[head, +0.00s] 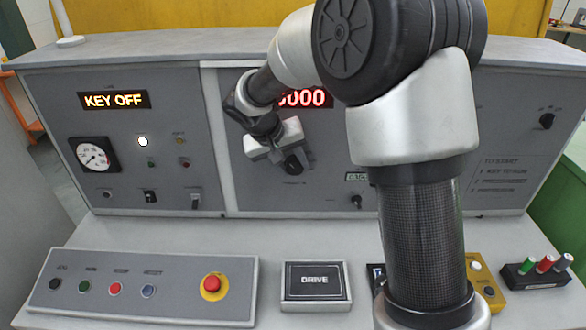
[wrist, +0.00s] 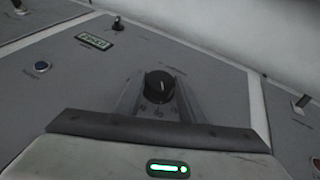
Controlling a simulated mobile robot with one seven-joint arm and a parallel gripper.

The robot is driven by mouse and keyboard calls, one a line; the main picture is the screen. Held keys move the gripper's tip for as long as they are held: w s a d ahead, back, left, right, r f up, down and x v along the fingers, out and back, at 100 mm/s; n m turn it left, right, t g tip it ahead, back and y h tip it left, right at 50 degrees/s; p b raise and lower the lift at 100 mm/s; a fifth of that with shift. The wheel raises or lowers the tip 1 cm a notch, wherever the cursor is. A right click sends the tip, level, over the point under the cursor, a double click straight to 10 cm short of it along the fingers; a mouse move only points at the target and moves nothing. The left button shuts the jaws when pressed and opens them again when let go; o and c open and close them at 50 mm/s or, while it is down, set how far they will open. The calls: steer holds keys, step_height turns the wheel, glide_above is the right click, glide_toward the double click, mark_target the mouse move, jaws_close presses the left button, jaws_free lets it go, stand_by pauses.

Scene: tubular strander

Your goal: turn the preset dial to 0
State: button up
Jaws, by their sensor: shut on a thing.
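The preset dial is a round black knob with a white pointer mark. It sits on the grey panel in the middle of the wrist view (wrist: 159,84). My gripper (wrist: 158,92) is shut on the dial, one finger on each side. In the head view, my gripper (head: 284,153) reaches the panel below a red display (head: 305,98), and the dial (head: 294,165) shows dark at its tip. My arm covers the display's first digit; the rest reads 000.
A lit display (head: 114,100) reads KEY OFF, above a round gauge (head: 93,155). A small knob (head: 356,201) and a green readout (wrist: 94,41) lie near the dial. The desk holds a button box with a red emergency button (head: 213,284) and a DRIVE box (head: 315,283).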

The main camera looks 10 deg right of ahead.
steer(key=h+b, duration=0.2)
steer(key=a+n+h+b, duration=0.1)
steer(key=h+b, duration=0.1)
steer(key=shift+f, duration=0.4)
steer(key=h+b, duration=0.1)
steer(key=n+h, duration=0.1)
steer(key=h, duration=0.1)
steer(key=h+b, duration=0.1)
steer(key=h, duration=0.1)
steer(key=shift+w+a+f+b, duration=0.1)
steer(key=shift+a+f+b, duration=0.1)
steer(key=shift+f+b, duration=0.1)
steer(key=n+h, duration=0.1)
steer(key=h, duration=0.1)
steer(key=n+t+h+b, duration=0.1)
steer(key=h, duration=0.1)
steer(key=h+b, duration=0.1)
steer(key=shift+f+n+h, duration=0.4)
steer(key=shift+d+f+n+t+h+b, duration=0.1)
steer(key=shift+n+t+h+b, duration=0.25)
steer(key=shift+n+t+h, duration=0.4)
steer(key=shift+d+f+n+t+h+b, duration=0.1)
steer(key=shift+n+t+h+b, duration=0.2)
steer(key=shift+n+t+h, duration=0.45)
steer(key=o, duration=1)
steer(key=shift+o, duration=0.2)
